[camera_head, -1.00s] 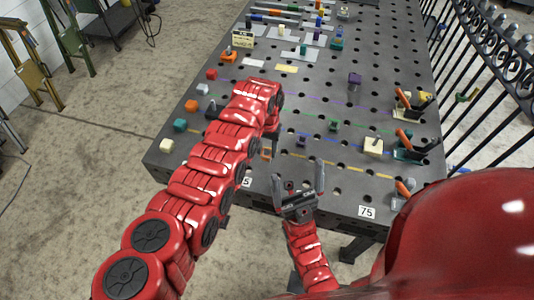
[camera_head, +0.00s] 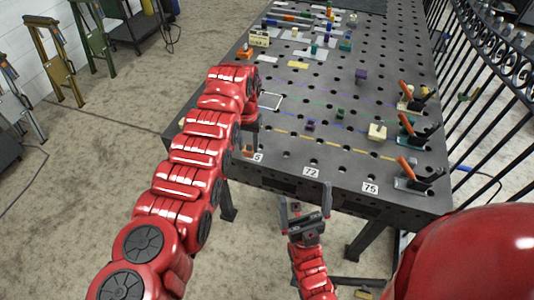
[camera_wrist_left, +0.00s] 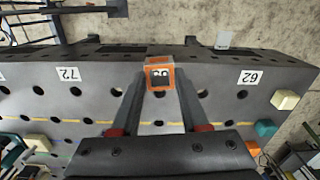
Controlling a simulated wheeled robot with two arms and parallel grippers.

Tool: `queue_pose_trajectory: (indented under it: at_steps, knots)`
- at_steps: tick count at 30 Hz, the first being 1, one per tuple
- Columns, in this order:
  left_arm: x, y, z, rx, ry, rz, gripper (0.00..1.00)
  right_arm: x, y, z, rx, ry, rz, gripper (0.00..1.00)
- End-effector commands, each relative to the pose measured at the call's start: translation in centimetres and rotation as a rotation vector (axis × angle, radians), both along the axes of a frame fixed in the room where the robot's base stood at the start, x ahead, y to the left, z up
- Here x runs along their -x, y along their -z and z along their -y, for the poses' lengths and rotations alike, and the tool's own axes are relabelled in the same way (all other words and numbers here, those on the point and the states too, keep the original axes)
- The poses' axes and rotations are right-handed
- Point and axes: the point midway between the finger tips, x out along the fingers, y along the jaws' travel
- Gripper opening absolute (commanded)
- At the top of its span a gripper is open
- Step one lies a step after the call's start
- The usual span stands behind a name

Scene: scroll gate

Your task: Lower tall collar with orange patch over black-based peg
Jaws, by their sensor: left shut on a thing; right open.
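The collar is near the table's front edge, between the labels 72 and 62 in the wrist view. In the head view only its orange part (camera_head: 248,151) shows below my left arm; I cannot tell its height above the table. I cannot make out the black-based peg; my left arm covers the table's left part. My right gripper (camera_head: 308,213) is open and empty, in front of the table's front edge.

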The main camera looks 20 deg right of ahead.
Motion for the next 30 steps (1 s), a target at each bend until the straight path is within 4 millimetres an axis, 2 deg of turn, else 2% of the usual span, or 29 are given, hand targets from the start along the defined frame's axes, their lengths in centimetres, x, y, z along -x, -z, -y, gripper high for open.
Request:
queue_pose_trajectory:
  at_steps: [2,9,17,21,30]
  knots:
    - [-0.7,-0.5,-1.3,-0.002,-0.022,-0.004,0.00,0.0,0.2,0.0,0.000,0.000,0.000,1.00]
    - [-1.7,-1.3,-3.2,-0.001,-0.053,-0.002,0.00,0.0,0.4,0.0,0.000,0.000,0.000,1.00]
    - [-2.3,-1.9,-4.5,0.000,-0.074,0.000,0.00,0.0,0.5,0.0,0.000,0.000,0.000,1.00]
    - [-2.8,-2.4,-5.9,-0.003,-0.096,0.000,0.00,0.0,0.6,0.0,0.000,0.000,0.000,1.00]
    - [-3.4,-3.0,-7.2,0.000,-0.118,0.002,0.00,0.0,0.7,0.0,0.000,0.000,0.000,1.00]
